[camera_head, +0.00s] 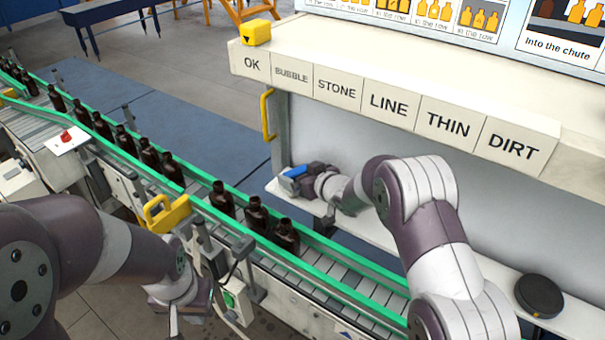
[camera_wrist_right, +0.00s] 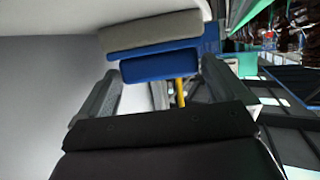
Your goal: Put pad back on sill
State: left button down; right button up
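The pad (camera_wrist_right: 151,32) is grey on one face and blue on the other, with a blue block (camera_wrist_right: 160,63) toward my right gripper. In the head view the blue of the pad (camera_head: 296,171) shows at the left end of the white ledge under the sign panel. My right gripper (camera_wrist_right: 160,80) is there, its two fingers spread on either side of the blue block. I cannot tell whether the fingers touch it, or whether the pad rests on the ledge. My left gripper (camera_head: 178,304) is low beside the conveyor's near side; its fingers are partly hidden.
A conveyor (camera_head: 290,272) with green rails carries several amber bottles (camera_head: 256,214). A labelled upper shelf (camera_head: 400,75) overhangs the ledge (camera_head: 398,228). A yellow handle (camera_head: 267,115) stands left of it. A round black object (camera_head: 539,295) lies at the ledge's right end.

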jog(key=shift+r, duration=0.1)
jog(key=shift+r, duration=0.1)
jog(key=b+v, duration=0.2)
jog(key=v, duration=1)
dwell(1.6)
